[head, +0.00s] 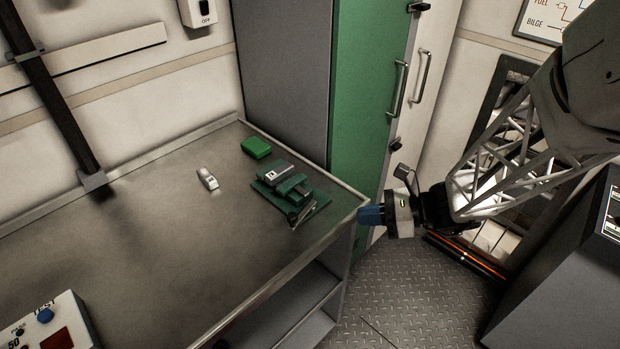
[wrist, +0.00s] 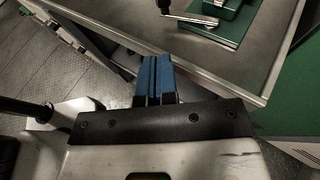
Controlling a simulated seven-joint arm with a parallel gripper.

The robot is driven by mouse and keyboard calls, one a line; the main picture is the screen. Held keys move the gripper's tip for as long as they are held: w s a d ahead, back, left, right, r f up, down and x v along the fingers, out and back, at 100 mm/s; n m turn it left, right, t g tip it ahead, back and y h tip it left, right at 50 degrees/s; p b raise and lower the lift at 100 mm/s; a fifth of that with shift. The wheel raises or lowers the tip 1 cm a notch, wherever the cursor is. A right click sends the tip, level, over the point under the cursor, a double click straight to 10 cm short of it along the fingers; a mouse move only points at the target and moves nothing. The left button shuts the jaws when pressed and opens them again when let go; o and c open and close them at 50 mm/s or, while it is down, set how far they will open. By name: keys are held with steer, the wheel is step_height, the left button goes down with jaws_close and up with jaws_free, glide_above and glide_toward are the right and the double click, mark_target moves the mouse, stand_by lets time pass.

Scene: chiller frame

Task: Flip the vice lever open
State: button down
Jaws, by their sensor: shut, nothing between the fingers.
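The green vice (head: 285,182) sits on a green base plate near the right corner of the metal bench. Its lever (head: 303,213) is a pale metal bar at the vice's front end, close to the bench edge. In the wrist view the lever (wrist: 190,18) shows at the top, with part of the green vice (wrist: 227,8) beside it; the rest is cut off. My gripper (head: 366,215) has blue fingers and is just right of the bench corner, apart from the vice and lever. In the wrist view the blue fingers (wrist: 155,76) are together and hold nothing.
The metal bench (head: 150,225) has a raised rim along its back and right edges. A green block (head: 256,147) and a small white object (head: 207,178) lie near the vice. A green cabinet (head: 365,90) stands behind the gripper. A box with buttons (head: 55,325) is at front left.

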steer(key=shift+w+d+r+n+g, duration=0.25)
steer(key=shift+w+d+g, duration=0.2)
steer(key=shift+w, duration=0.25)
steer(key=shift+a+f, duration=0.1)
steer(key=shift+a, duration=0.1)
glide_toward(303, 209)
steer(key=shift+s+a+r, duration=0.15)
steer(key=shift+s+a, duration=0.9)
steer(key=shift+s, duration=0.2)
steer(key=shift+s+a+r, duration=0.1)
steer(key=shift+s+a, duration=1)
steer(key=shift+s, duration=0.15)
steer(key=shift+w+a, duration=0.2)
steer(key=shift+a, duration=1.6)
steer(key=shift+w+a, duration=0.2)
steer(key=shift+a, duration=0.75)
steer(key=shift+d, duration=0.15)
